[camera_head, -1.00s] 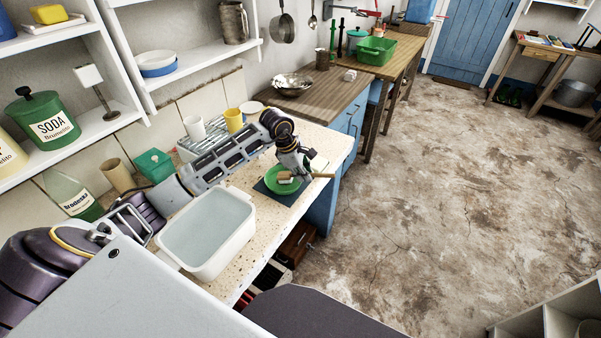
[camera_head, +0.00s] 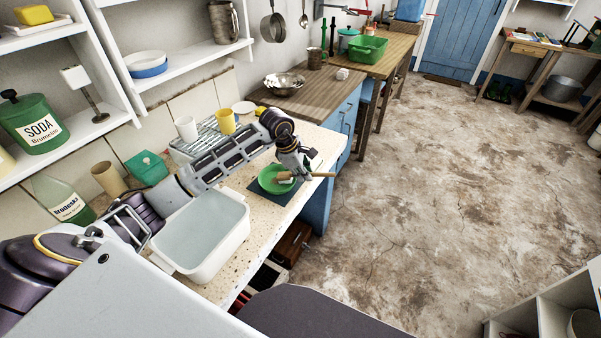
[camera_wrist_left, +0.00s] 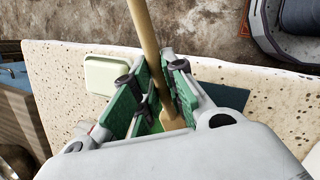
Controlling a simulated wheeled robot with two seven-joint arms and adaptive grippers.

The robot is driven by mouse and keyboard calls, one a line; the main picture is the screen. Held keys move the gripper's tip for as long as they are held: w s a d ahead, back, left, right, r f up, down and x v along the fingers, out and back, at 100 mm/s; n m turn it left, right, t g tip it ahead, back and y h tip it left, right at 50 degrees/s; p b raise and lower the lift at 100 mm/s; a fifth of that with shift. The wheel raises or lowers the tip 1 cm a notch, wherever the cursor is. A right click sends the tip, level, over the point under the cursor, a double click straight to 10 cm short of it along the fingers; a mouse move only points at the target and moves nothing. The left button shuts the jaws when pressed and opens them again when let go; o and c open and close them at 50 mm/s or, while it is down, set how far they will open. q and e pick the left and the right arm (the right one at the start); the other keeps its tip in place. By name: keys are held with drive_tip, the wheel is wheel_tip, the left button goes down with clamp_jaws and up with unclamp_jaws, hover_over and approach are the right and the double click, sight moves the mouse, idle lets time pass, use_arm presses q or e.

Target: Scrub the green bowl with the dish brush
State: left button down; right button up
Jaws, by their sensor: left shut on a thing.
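The green bowl (camera_head: 270,181) sits on a dark blue mat (camera_head: 262,191) near the front edge of the speckled worktop. My left gripper (camera_head: 304,172) is over the bowl's right side, shut on the dish brush (camera_head: 322,175). The brush's wooden handle points right, and its pale head (camera_head: 285,177) is at the bowl; I cannot tell whether the bristles touch it. In the left wrist view the brush handle (camera_wrist_left: 146,38) runs between the fingers of the gripper (camera_wrist_left: 160,95), and only a sliver of green bowl shows. My right gripper is out of view.
A white basin of water (camera_head: 198,236) stands left of the mat. Behind are a dish rack (camera_head: 180,150), a white cup (camera_head: 186,128) and a yellow cup (camera_head: 226,121). A pale green block-like item (camera_wrist_left: 105,74) lies beside the gripper in the wrist view.

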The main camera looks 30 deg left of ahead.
sight(292, 174)
use_arm(q)
drive_tip(key=shift+f, duration=0.1)
idle(0.5)
drive_tip(key=shift+s+a, duration=0.25)
drive_tip(key=shift+a, duration=0.6)
drive_tip(key=shift+a, duration=0.1)
drive_tip(key=shift+s+a+b, duration=0.3)
drive_tip(key=shift+a+b, duration=0.2)
drive_tip(key=shift+a, duration=0.35)
drive_tip(key=shift+d, duration=0.15)
drive_tip(key=shift+w+d, duration=0.3)
drive_tip(key=shift+d, duration=0.5)
drive_tip(key=shift+d, duration=0.1)
